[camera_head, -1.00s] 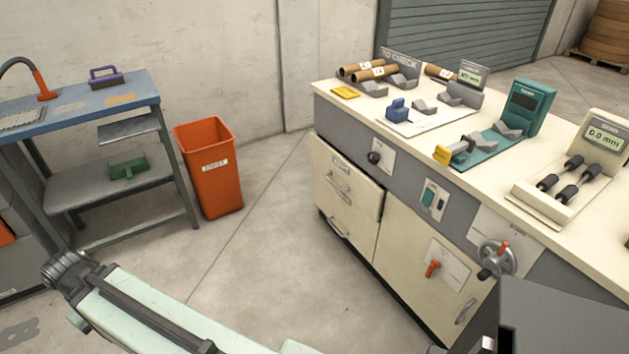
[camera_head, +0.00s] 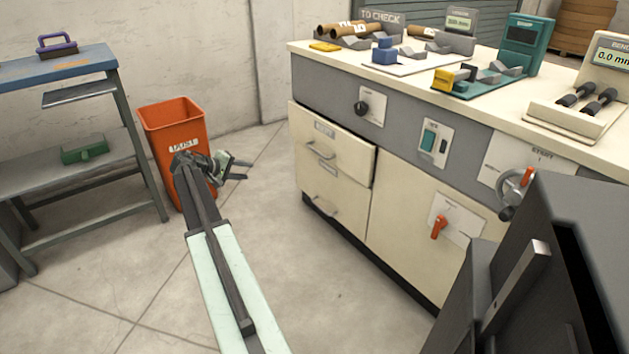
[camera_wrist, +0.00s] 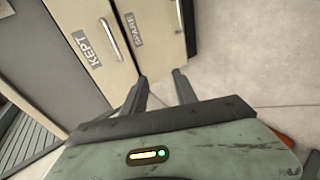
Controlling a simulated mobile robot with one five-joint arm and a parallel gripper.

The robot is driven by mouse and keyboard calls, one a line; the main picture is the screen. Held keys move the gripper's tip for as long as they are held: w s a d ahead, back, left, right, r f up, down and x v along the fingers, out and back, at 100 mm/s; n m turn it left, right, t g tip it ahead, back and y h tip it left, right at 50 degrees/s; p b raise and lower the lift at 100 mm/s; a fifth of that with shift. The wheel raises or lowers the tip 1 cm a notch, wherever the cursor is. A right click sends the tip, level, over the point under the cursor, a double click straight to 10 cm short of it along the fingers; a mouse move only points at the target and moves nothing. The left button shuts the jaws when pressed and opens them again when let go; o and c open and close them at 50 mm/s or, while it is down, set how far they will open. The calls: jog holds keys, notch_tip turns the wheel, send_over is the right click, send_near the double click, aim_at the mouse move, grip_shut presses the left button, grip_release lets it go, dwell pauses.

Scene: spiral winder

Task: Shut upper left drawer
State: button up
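The upper left drawer (camera_head: 335,152) of the cream cabinet sticks out slightly from the front, with its right side edge showing. It has a bar handle (camera_head: 320,151). In the wrist view the drawer front (camera_wrist: 75,20) carries a "KEPT" label and appears tilted. The lower drawer (camera_head: 330,200) is below it and looks flush; its "SPARE" label shows in the wrist view (camera_wrist: 145,25). My gripper (camera_head: 243,170) is left of the drawers, apart from them, before the orange bin. Its two fingers (camera_wrist: 160,83) are spread and empty in the wrist view.
An orange bin (camera_head: 180,135) stands behind my gripper. A blue-topped bench (camera_head: 60,70) is at the left. The cabinet's worktop (camera_head: 395,75) holds several devices. To the right are a red-handled door (camera_head: 400,225) and a crank (camera_head: 512,190). Floor before the drawers is clear.

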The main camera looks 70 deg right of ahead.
aim_at(315, 150)
jog(key=s+d+g+b, duration=0.1)
jog(key=s+d+b, duration=0.1)
jog(key=s+d, duration=0.4)
jog(key=s+d+f+g+h+b, duration=0.1)
jog(key=s+d+b, duration=0.1)
jog(key=s+d, duration=0.4)
jog(key=s+d+f+m+g+h+b, duration=0.1)
jog(key=s+d, duration=0.5)
jog(key=d, duration=0.7)
jog(key=shift+s+f+g+b, duration=0.1)
jog(key=shift+f+g+b, duration=0.1)
jog(key=shift+g+b, duration=0.45)
grip_shut()
